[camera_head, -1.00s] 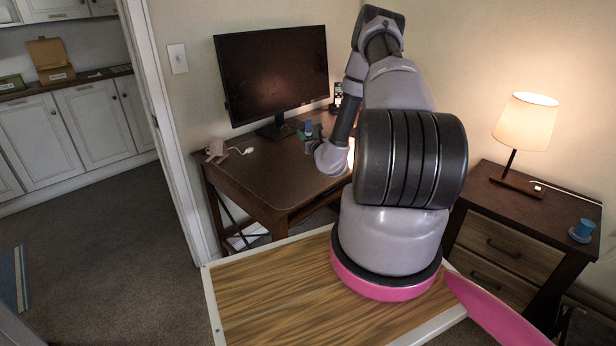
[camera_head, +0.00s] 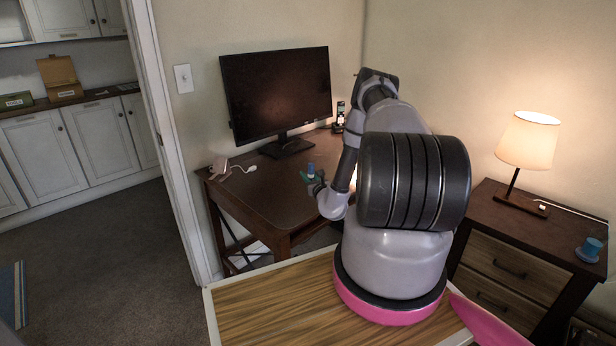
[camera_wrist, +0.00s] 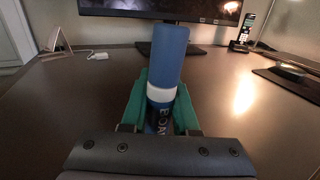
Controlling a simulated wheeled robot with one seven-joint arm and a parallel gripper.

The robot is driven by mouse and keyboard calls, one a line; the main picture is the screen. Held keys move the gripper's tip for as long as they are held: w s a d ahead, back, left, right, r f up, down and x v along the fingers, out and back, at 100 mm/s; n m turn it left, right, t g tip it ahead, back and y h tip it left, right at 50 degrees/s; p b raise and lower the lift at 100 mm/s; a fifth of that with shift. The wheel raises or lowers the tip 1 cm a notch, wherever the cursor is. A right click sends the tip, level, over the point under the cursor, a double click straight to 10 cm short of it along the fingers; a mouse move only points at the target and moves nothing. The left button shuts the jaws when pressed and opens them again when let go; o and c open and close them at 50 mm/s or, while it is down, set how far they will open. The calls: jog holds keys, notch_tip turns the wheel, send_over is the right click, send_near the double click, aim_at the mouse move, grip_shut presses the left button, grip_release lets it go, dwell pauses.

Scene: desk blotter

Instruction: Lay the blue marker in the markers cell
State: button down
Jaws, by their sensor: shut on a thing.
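The blue marker (camera_wrist: 170,52) stands upright in the wrist view, with a blue upper part, a white band and a dark lettered lower part. My gripper (camera_wrist: 160,103) has teal fingers on both sides of it and is shut on its lower part. In the head view my gripper (camera_head: 312,180) holds the small blue marker (camera_head: 311,169) over the near right part of the desk (camera_head: 262,195). The marker's lower end is hidden by the gripper. I cannot identify a markers cell in either view.
A monitor (camera_head: 276,92) stands at the back of the desk, with a phone (camera_head: 340,113) to its right and a white plug and cable (camera_head: 238,168) at the left. A lamp (camera_head: 528,142) is on the nightstand (camera_head: 545,225). Small boxes sit on the far-left counter.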

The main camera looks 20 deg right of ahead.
jog(key=shift+f, duration=0.1)
jog(key=shift+f, duration=0.15)
jog(key=c, duration=0.7)
grip_release()
